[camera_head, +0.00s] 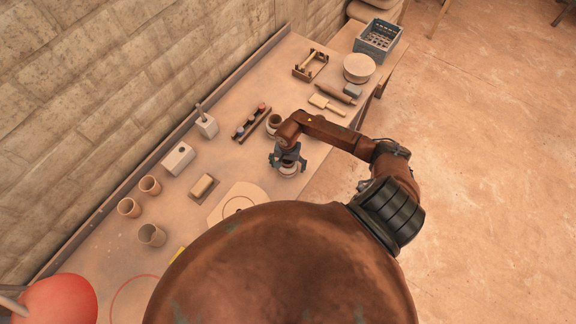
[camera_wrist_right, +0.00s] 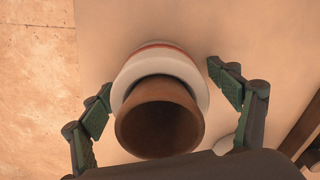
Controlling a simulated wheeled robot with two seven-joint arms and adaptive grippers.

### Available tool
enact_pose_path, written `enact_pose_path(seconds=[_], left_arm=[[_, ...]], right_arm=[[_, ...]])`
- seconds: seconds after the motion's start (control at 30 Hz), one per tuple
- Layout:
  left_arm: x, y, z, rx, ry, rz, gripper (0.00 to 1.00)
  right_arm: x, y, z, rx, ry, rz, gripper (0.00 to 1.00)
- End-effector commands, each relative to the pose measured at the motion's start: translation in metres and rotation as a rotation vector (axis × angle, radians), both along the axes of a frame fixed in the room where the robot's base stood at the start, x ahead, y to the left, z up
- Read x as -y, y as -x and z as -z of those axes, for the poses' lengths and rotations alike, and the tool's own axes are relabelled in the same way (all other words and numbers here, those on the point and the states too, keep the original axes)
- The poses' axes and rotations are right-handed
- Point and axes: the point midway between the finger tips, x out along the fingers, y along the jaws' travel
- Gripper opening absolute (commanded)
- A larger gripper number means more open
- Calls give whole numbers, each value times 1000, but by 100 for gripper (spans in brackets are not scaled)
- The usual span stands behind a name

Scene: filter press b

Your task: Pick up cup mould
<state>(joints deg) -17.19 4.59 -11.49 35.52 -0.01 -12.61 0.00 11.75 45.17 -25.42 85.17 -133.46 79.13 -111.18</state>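The thing I take for the cup mould (camera_wrist_right: 160,128) is a brown, cup-shaped piece with a round open mouth, set in a white collar with a red ring. It is on the table between the fingers of my right gripper (camera_wrist_right: 160,80) in the wrist view. The fingers are spread on either side of the white collar, close to it, with no clear grip. In the head view my right gripper (camera_head: 289,162) is over it and hides most of it; a white and brown part (camera_head: 289,170) shows below the fingers. My left gripper is not in view.
A similar small pot (camera_head: 273,121) stands just behind my right gripper, with a dark rack of small jars (camera_head: 250,123) beside it. Several brown cups (camera_head: 150,236) stand at the left. A wooden paddle (camera_head: 327,105) and rolling pin (camera_head: 336,93) lie farther right. A wall borders the table.

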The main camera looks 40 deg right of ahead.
Motion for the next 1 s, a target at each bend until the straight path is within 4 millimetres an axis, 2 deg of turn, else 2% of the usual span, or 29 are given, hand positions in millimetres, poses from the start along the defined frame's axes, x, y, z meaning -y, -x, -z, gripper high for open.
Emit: enact_pose_path(seconds=[0.07, 0.77, 1.0], left_arm=[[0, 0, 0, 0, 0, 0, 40], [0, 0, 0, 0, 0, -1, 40], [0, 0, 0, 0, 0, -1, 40]], right_arm=[[0, 0, 0, 0, 0, 0, 76], [0, 0, 0, 1, -1, 0, 28], [-1, -1, -1, 2, -1, -1, 27]])
